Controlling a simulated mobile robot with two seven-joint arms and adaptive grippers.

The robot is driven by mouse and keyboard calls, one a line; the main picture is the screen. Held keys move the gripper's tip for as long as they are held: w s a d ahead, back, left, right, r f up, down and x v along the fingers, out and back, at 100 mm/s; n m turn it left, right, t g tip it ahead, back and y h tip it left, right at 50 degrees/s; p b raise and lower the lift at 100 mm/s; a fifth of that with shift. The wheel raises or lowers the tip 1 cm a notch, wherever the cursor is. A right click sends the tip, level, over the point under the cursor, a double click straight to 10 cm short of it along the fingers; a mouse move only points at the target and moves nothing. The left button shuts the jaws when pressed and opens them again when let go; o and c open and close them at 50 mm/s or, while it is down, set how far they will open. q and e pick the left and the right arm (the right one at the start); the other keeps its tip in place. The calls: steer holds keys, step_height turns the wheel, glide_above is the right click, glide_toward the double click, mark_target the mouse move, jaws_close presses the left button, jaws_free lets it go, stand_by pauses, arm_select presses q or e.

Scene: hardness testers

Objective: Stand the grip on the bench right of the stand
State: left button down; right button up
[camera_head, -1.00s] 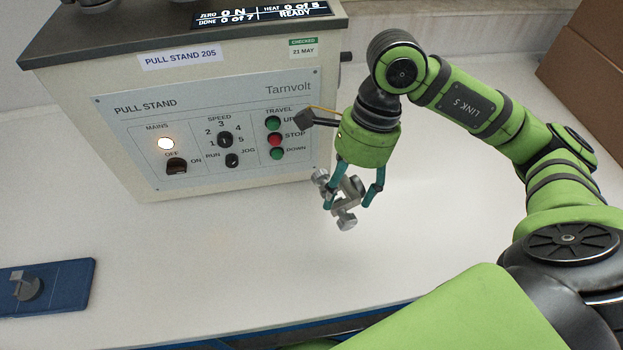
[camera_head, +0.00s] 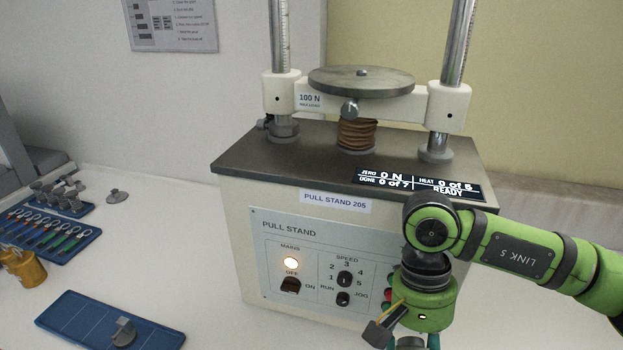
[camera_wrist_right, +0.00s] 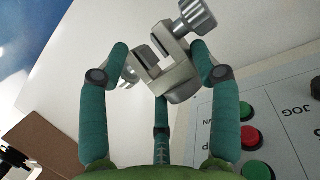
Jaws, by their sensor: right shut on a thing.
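The grip is a grey metal clamp (camera_wrist_right: 178,80) with knurled screw knobs, held in the air between the fingers of my right gripper (camera_wrist_right: 160,58) in the right wrist view. In the head view my right gripper hangs at the bottom edge, in front of the right part of the pull stand's panel; its fingertips and most of the grip are cut off. The pull stand (camera_head: 240,230) is a cream cabinet with a dark top, two posts and a round plate. My left gripper is out of view.
A blue mat (camera_head: 75,322) with a grey metal piece (camera_head: 123,332) lies left of the stand. Further back left are a tray of coloured-handled items (camera_head: 50,235), several grey fittings (camera_head: 65,192) and a brass weight (camera_head: 22,268). The wrist view shows bare white bench and a brown box (camera_wrist_right: 45,145).

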steer(key=n, duration=0.2)
steer(key=w+n+h, duration=0.1)
steer(key=shift+d+r+n, duration=0.1)
steer(key=shift+r+n, duration=0.3)
steer(key=shift+w+d+r+n+t+p, duration=0.2)
steer(key=shift+w+n+t+p, duration=0.2)
steer(key=shift+n, duration=0.5)
steer(key=n, duration=0.1)
steer(key=w+d+n, duration=0.1)
steer(key=n, duration=0.1)
steer(key=d+n+h, duration=0.1)
steer(key=shift+w+r+t, duration=0.2)
steer(key=shift+r+t, duration=0.15)
steer(key=shift+t, duration=0.05)
steer(key=shift+d, duration=0.1)
